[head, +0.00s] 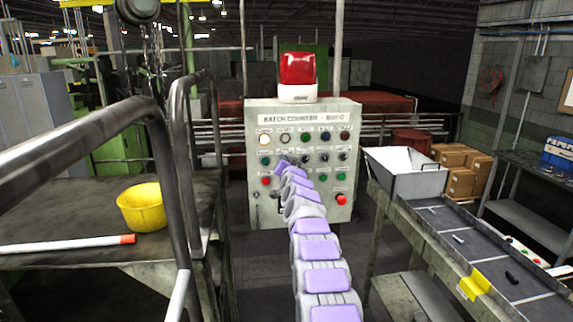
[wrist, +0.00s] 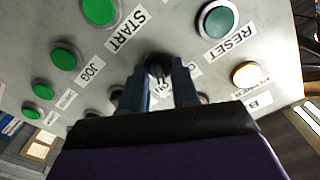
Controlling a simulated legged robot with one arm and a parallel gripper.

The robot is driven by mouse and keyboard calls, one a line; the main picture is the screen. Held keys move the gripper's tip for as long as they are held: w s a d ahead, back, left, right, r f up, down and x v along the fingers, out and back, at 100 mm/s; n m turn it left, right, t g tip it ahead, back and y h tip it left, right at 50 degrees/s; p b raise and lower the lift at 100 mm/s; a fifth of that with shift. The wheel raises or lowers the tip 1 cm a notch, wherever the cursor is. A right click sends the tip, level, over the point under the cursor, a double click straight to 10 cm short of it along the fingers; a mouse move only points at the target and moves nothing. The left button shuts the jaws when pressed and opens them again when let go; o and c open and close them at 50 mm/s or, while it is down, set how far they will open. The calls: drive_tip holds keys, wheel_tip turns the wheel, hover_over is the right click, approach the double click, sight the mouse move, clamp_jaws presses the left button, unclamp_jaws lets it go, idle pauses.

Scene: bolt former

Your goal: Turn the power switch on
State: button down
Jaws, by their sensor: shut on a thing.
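The control box (head: 262,150) stands upright ahead, headed "BATCH COUNTER", with rows of buttons, lamps and knobs. My arm reaches up to it, and my gripper (head: 283,166) is at the left-middle of its face. In the wrist view, my gripper (wrist: 160,76) has its two fingers on either side of a black rotary switch knob (wrist: 158,63), shut on it. Labels near the knob are partly hidden by the fingers; part of an "ON" mark shows. The knob's exact angle is hard to tell.
In the wrist view, the green START button (wrist: 100,10) and RESET button (wrist: 216,18) sit close beside the fingers. A red beacon (head: 297,72) tops the box. A railing (head: 165,150) stands left, a conveyor (head: 470,250) right.

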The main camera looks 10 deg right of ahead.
drive_tip(key=c, duration=0.9)
unclamp_jaws()
drive_tip(key=shift+w+a+f, duration=0.1)
drive_tip(key=shift+o, duration=0.2)
drive_tip(key=shift+s+b, duration=0.2)
drive_tip(key=shift+b, duration=0.2)
drive_tip(key=s+b, duration=1.7)
